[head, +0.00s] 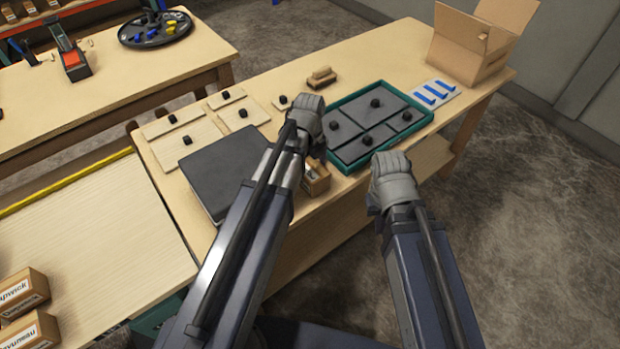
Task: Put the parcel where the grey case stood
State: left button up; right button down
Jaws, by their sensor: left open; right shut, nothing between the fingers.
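A dark grey flat case (222,168) lies on the wooden table at the left of my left forearm, which hides part of its right side. No single thing is clearly the parcel. Two labelled brown boxes (22,292) sit at the lower left, and a small brown box (317,180) stands by the table's front edge, partly behind my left arm. My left gripper (308,112) is over the middle of the table, open, its fingers mostly hidden from behind. My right gripper (392,168) is shut and empty at the front edge of the green tray.
A green-rimmed tray (424,124) holds grey panels with black knobs. Pale boards (190,138) with black knobs lie behind the case. An open cardboard box (470,62) and a white card with blue strips (434,93) are at the right. A brown block (321,78) lies at the back.

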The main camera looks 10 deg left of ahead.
pick_arm(q)
notch_tip(320, 180, down, 3)
jog(key=shift+d+b, duration=0.1)
jog(key=shift+b, duration=0.9)
jog(key=shift+r, duration=0.1)
pick_arm(e)
notch_tip(320, 180, down, 3)
jog(key=shift+r, duration=0.1)
pick_arm(q)
jog(key=shift+c, duration=0.2)
grip_shut()
jog(key=shift+r, duration=0.15)
pick_arm(e)
jog(key=shift+r, duration=0.15)
